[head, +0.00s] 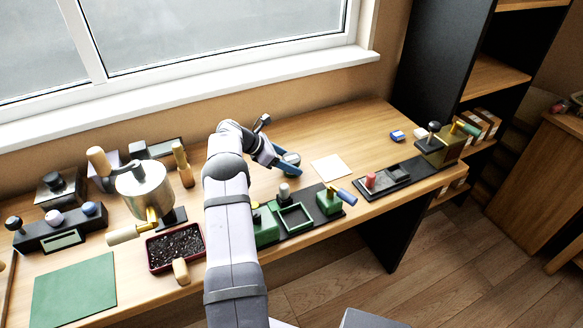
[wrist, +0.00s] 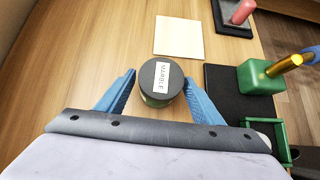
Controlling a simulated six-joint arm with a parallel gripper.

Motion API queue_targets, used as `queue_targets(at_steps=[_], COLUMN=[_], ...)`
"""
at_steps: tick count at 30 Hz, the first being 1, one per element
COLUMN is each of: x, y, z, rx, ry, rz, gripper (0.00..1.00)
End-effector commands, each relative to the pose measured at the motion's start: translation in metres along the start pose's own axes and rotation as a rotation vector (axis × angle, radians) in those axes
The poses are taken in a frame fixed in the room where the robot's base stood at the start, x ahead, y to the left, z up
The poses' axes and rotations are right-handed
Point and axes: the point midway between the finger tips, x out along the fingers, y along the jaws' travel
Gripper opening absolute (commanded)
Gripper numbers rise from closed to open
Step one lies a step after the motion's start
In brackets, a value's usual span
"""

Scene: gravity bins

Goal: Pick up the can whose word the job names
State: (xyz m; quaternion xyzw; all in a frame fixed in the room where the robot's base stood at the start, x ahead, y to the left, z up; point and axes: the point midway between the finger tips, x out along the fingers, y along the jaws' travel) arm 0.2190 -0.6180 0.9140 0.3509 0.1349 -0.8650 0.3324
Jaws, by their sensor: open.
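A short round can (wrist: 161,84) with a dark lid stands upright on the wooden table in the wrist view. A white label (wrist: 162,77) on its lid carries a word that looks like "WARDLE", though its first letter is unclear. The can also shows in the head view (head: 292,158), partly hidden by my gripper. My gripper (wrist: 159,73) is open, with one blue finger on each side of the can and gaps between them. In the head view my gripper (head: 279,160) is low at the can's left side.
A blank cream card (head: 331,167) lies right of the can. Green fixtures (head: 295,218) on a dark base stand in front. A blue-and-white block (head: 397,135) lies farther right. A metal drum (head: 144,190) and a soil tray (head: 176,248) are left of my arm. The table behind is clear.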

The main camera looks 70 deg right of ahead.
Motion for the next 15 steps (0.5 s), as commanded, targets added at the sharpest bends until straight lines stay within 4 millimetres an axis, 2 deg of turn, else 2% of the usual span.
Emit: queue_targets(at_steps=[8,13,14,15], x=[0.0006,0.0005,0.0004,0.0001], y=[0.0001,0.0001,0.0001,0.0004], z=[0.0001,0.0001,0.0,0.0006], rx=[0.0,0.0,0.0,0.0], ry=[0.0,0.0,0.0,-0.001], rz=[0.0,0.0,0.0,0.001], gripper=[0.61,0.23,0.18,0.18])
